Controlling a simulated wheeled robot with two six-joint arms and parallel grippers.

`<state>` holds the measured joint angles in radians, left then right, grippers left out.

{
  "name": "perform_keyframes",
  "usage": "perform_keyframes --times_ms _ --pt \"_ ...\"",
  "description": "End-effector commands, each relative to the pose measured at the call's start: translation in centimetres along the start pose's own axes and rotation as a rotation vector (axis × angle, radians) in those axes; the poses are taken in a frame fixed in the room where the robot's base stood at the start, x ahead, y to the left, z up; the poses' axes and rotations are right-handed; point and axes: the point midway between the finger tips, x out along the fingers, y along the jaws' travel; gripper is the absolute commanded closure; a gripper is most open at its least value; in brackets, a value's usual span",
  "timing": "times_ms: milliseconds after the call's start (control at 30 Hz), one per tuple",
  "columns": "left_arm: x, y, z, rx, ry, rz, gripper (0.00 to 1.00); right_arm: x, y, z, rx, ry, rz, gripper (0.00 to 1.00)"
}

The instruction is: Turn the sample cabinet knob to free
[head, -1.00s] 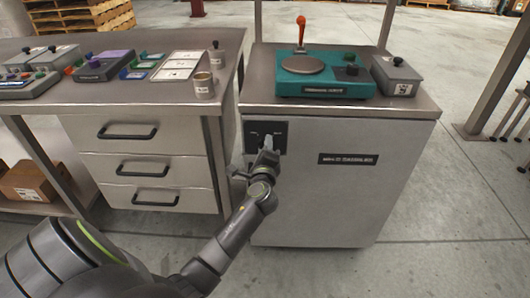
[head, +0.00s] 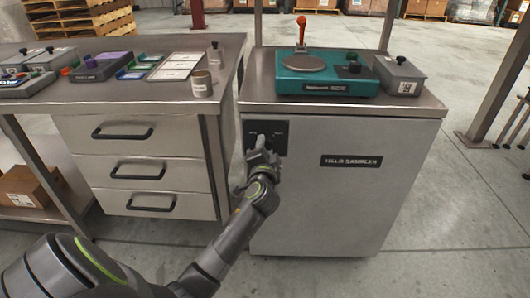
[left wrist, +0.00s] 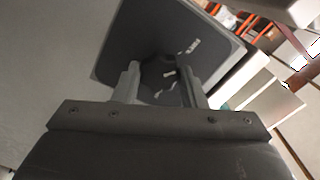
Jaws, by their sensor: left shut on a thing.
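The sample cabinet (head: 340,205) is a grey box with a dark label on its front. A black knob plate (head: 280,130) with small white marks sits at its upper left front. My left gripper (head: 262,150) is at this plate, shut on the knob, and hides most of it in the head view. In the left wrist view, the dark round knob (left wrist: 158,76) is between the two fingers of my left gripper (left wrist: 160,88), in front of the dark plate (left wrist: 180,40). I cannot read which mark the knob points to. My right gripper is out of view.
On the cabinet top stand a teal weigher (head: 325,84) with an orange-handled lever (head: 301,30) and a grey box (head: 398,77). A bench with drawers (head: 135,165) stands close on the left, bearing a can (head: 202,83) and several devices. Floor to the right is clear.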

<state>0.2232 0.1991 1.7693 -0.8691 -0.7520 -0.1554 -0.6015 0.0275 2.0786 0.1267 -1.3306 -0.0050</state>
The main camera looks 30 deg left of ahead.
Motion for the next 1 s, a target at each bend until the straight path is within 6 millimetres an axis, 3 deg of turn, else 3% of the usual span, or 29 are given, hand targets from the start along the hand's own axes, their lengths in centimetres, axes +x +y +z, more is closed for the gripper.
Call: perform_keyframes --times_ms 333,867,900,1000 --pt "0.01 0.0 0.01 -0.128 0.0 -0.001 0.85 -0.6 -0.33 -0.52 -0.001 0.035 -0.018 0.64" --pt "0.01 -0.02 -0.01 -0.149 0.0 0.0 0.85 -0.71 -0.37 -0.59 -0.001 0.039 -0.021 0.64" --pt "0.01 -0.02 -0.01 -0.149 0.0 0.0 0.57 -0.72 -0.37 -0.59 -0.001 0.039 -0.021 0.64" --pt "0.0 -0.02 -0.01 -0.148 0.0 0.0 0.44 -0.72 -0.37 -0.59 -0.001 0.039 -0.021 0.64"
